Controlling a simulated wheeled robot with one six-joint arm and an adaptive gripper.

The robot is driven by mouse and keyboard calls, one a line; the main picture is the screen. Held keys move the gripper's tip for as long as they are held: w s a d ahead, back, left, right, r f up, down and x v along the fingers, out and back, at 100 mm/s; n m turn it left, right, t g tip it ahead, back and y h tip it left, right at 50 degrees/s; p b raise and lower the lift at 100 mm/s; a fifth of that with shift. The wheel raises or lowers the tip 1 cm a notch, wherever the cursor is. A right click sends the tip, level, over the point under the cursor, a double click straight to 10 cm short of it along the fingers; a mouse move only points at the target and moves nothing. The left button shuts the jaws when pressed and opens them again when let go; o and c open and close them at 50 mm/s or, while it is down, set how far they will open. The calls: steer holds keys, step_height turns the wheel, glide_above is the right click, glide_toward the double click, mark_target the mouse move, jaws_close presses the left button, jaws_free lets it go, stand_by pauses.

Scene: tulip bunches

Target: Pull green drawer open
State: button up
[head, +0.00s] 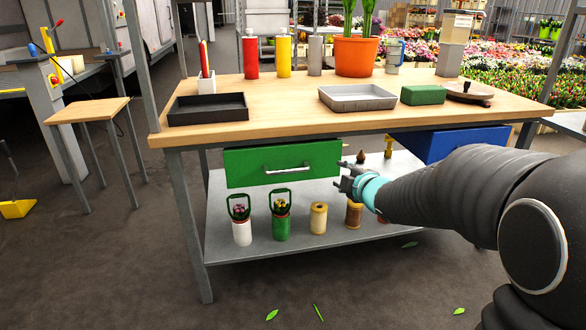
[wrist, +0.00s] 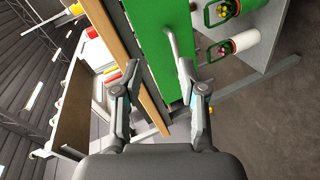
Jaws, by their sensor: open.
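The green drawer (head: 245,167) hangs under the left part of the wooden workbench, with a pale metal bar handle (head: 288,169) across its front. It looks shut or nearly so. My gripper (head: 346,176) is at the right end of the green drawer in the head view, open and empty. In the wrist view the green drawer front (wrist: 160,45) runs beyond and between the open fingers of my gripper (wrist: 165,95).
A blue drawer (head: 455,143) is under the bench's right part. The workbench top (head: 285,115) holds trays, bottles and an orange pot. The lower shelf (head: 270,240) carries small flower carriers and twine spools below the green drawer. The floor in front is mostly clear.

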mark_target(290, 172)
steer(key=w+a+f+n+y, duration=0.1)
steer(key=w+a+f+n, duration=0.1)
steer(key=w+a, duration=0.2)
steer(key=w+a+f+n+g+y, duration=0.1)
steer(key=w+a+f+n+y, duration=0.1)
steer(key=w+a, duration=0.2)
steer(key=w+a+f+n+y+p, duration=0.1)
steer(key=w+a+f, duration=0.2)
steer(key=w+a, duration=0.2)
steer(key=shift+a+n+y, duration=0.4)
steer(key=shift+a, duration=0.55)
jaws_close()
